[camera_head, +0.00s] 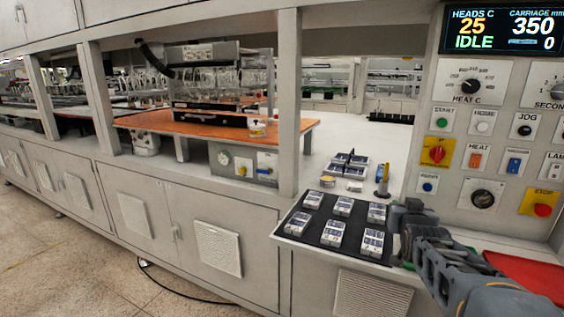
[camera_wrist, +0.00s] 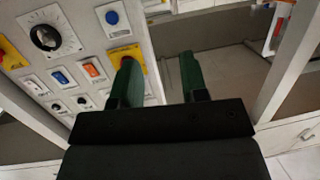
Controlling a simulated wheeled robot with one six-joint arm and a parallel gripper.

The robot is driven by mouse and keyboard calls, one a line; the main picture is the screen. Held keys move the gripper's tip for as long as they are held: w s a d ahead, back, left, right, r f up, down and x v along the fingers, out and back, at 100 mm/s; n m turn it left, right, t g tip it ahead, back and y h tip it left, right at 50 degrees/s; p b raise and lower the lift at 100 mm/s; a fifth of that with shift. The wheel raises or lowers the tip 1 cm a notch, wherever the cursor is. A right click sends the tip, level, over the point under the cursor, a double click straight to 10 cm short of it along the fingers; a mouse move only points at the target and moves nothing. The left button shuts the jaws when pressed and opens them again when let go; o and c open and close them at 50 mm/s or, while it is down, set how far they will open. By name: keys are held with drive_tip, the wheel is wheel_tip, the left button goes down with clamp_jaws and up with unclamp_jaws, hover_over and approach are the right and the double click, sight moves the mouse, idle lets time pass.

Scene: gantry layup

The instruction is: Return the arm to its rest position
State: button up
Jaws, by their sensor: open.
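My arm (camera_head: 455,265) reaches in from the lower right of the head view, with its wrist end beside the right edge of a black tray (camera_head: 325,226). In the wrist view, my gripper (camera_wrist: 160,70) shows two green fingers standing apart with nothing between them. It is open and empty. The fingers point toward a bare grey surface beside the control panel (camera_wrist: 80,45). In the head view, the fingers are mostly hidden by the wrist.
The tray holds several small printed packs (camera_head: 343,205). More packs (camera_head: 345,163) stand behind it, near a yellow upright piece (camera_head: 383,180). The control panel (camera_head: 505,120) rises at right, its display reading IDLE. A red tray (camera_head: 525,275) lies below it. Grey posts (camera_head: 289,120) frame the opening.

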drive_tip(key=s+a+f+n+g+y+p, duration=0.2)
drive_tip(key=s+a+g+p, duration=0.2)
drive_tip(key=s+a, duration=0.3)
drive_tip(key=s+a+f+n+g+y+p, duration=0.2)
drive_tip(key=s+a+g+p, duration=0.3)
drive_tip(key=s, duration=0.9)
drive_tip(key=a+f+g, duration=0.1)
drive_tip(key=a+g, duration=0.1)
drive_tip(key=a, duration=0.1)
drive_tip(key=shift+a+y, duration=0.3)
drive_tip(key=shift+y, duration=0.1)
